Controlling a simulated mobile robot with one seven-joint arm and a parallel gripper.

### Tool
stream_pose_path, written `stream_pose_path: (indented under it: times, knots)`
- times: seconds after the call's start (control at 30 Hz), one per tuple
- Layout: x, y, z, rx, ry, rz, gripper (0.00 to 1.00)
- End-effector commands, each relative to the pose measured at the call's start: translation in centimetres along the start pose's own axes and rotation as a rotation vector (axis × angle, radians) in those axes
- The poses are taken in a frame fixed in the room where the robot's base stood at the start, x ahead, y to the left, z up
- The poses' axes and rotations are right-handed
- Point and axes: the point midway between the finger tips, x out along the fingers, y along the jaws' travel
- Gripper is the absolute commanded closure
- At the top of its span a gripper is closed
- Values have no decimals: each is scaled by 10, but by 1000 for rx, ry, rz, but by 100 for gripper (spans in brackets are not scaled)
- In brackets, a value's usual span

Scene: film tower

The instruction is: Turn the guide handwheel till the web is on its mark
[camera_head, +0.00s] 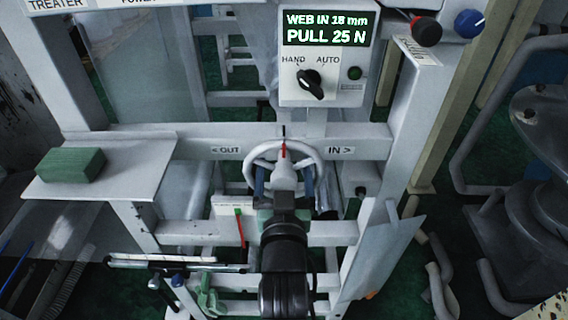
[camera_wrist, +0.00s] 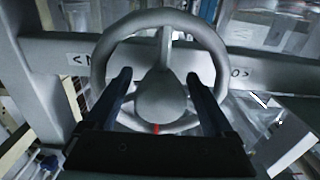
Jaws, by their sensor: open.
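The guide handwheel (camera_head: 300,155) is a light grey ring on the white frame, between labels OUT on its left and IN on its right. A red mark on it is at the top, just under a dark pointer line. My gripper (camera_head: 285,185) is in front of the wheel, its two fingers apart. In the wrist view the handwheel (camera_wrist: 160,22) fills the middle, and the open fingers of my gripper (camera_wrist: 158,80) stand either side of its hub (camera_wrist: 162,97). I cannot tell whether they touch it. The display (camera_head: 326,30) reads WEB IN 18 mm, PULL 25 N.
A green block (camera_head: 72,164) lies on the left shelf (camera_head: 130,180).

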Motion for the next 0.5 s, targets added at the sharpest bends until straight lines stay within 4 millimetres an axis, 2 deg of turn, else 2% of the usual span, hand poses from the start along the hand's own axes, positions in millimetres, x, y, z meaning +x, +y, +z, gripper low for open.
stream_pose_path:
  times: [0.33,0.5]
  knots:
    - [3,0,0,0,0,-1,12]
    - [3,0,0,0,0,-1,43]
